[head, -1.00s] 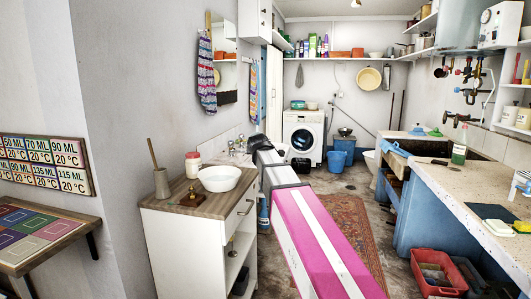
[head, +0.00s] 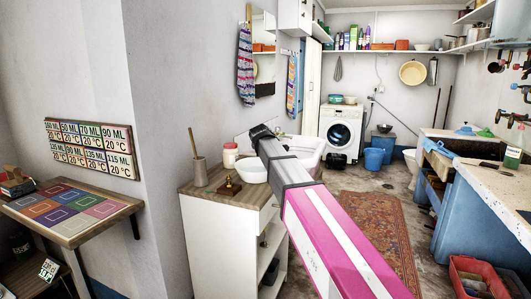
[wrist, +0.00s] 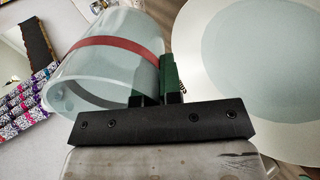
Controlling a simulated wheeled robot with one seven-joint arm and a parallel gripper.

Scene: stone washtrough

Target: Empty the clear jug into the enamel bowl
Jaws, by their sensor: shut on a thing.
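A clear jug (wrist: 120,60) with a red band fills the upper left of the wrist view, lying aslant in the picture. My gripper (wrist: 168,82), with green fingers, is shut at the jug's right side; its exact grip is hidden. A large round white bowl (wrist: 210,75) with a pale blue-grey inside is right of the jug. In the head view a white bowl (head: 252,173) stands on the wooden-topped cabinet, partly behind my arm. The dark end of my arm is above it.
The cabinet top (head: 205,182) also carries a cream jar with a red lid (head: 230,154), a grey pot with a stick (head: 199,172) and a small brass-and-wood object (head: 229,187). A wall mirror and striped towel (head: 245,65) are behind. A side table (head: 75,235) stands left.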

